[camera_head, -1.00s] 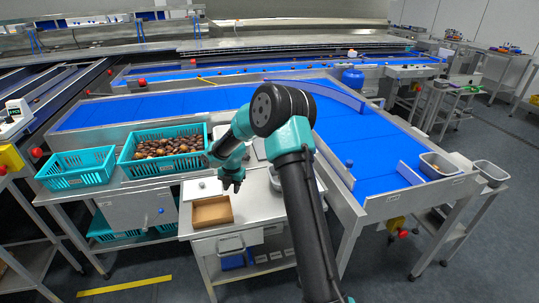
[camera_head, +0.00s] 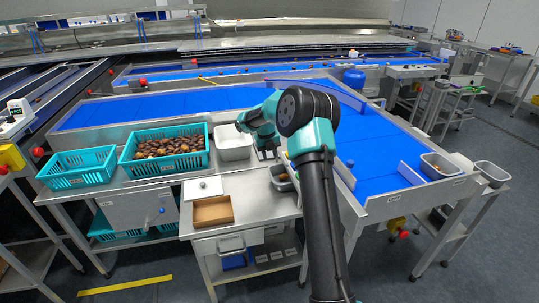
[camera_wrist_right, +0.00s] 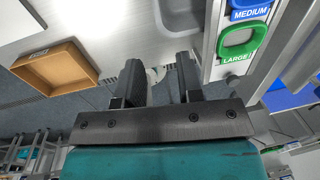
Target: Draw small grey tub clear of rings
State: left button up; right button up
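The small grey tub (camera_head: 283,186) stands at the right end of the steel bench, partly hidden behind my right arm, with something brown in it. In the right wrist view a grey hollow, likely this tub (camera_wrist_right: 181,22), shows at the top edge, beyond the fingertips. Just right of it are a green ring (camera_wrist_right: 238,45) marked LARGE and a blue MEDIUM label (camera_wrist_right: 250,14); whether tub and ring touch is unclear. My right gripper (camera_head: 268,154) is open and empty above the bench, behind the tub in the head view. My left gripper is out of view.
A larger white tub (camera_head: 234,155) stands left of the gripper. A teal crate of dates (camera_head: 165,172), an empty teal crate (camera_head: 78,181), a brown box (camera_head: 212,221) and a white lidded item (camera_head: 203,192) are farther left. The blue belt (camera_head: 370,150) lies right.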

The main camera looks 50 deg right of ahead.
jog(key=shift+f, duration=0.1)
jog(key=f, duration=0.5)
jog(key=d+f, duration=0.1)
jog(key=f, duration=0.5)
jog(key=s+d+f, duration=0.1)
jog(key=f, duration=0.5)
jog(key=shift+s, duration=0.1)
jog(key=shift+c, duration=0.3)
grip_shut()
